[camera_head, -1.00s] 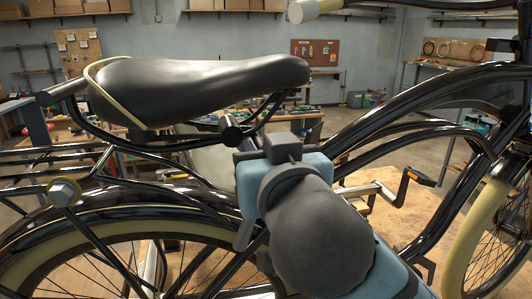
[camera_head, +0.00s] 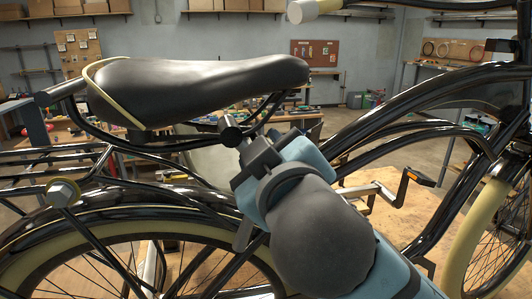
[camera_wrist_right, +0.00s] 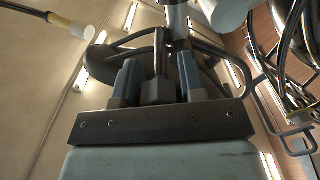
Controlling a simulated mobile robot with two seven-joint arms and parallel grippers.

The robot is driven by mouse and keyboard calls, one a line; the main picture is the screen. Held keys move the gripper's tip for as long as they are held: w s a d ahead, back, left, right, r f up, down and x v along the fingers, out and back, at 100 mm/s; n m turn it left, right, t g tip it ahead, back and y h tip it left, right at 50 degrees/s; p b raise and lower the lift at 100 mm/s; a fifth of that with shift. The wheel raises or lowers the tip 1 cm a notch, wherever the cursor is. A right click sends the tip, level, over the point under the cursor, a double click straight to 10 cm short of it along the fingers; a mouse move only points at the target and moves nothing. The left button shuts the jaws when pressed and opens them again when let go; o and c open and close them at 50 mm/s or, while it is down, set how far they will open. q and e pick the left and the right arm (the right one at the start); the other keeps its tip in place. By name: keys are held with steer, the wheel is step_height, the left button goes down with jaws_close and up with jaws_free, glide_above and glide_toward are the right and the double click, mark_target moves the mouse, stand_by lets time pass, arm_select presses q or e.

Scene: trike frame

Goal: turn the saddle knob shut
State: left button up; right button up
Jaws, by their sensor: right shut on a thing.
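The black saddle (camera_head: 195,88) with cream piping sits above the rear wheel in the head view. Its dark underside (camera_wrist_right: 100,62) shows in the right wrist view. My right gripper (camera_head: 250,160) is under the saddle's front half, close to the round black clamp end (camera_head: 231,136). In the right wrist view its two blue-grey fingers stand on either side of the grey saddle knob (camera_wrist_right: 158,92), shut on it. A bar runs up from the knob. In the head view the gripper mostly hides the knob. My left gripper is not in view.
The black frame tubes (camera_head: 400,100) slope up to the right of my arm. The rear wheel's fender (camera_head: 110,205) lies below the saddle. A pedal (camera_head: 420,178) is at the right. Benches and shelves stand well behind.

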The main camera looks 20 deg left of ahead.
steer(key=shift+n, duration=0.6)
steer(key=o, duration=0.9)
steer(key=shift+o, duration=0.2)
steer(key=shift+s+d, duration=0.1)
steer(key=shift+s+d, duration=0.15)
steer(key=shift+s, duration=0.15)
steer(key=b+v, duration=0.3)
steer(key=v, duration=1)
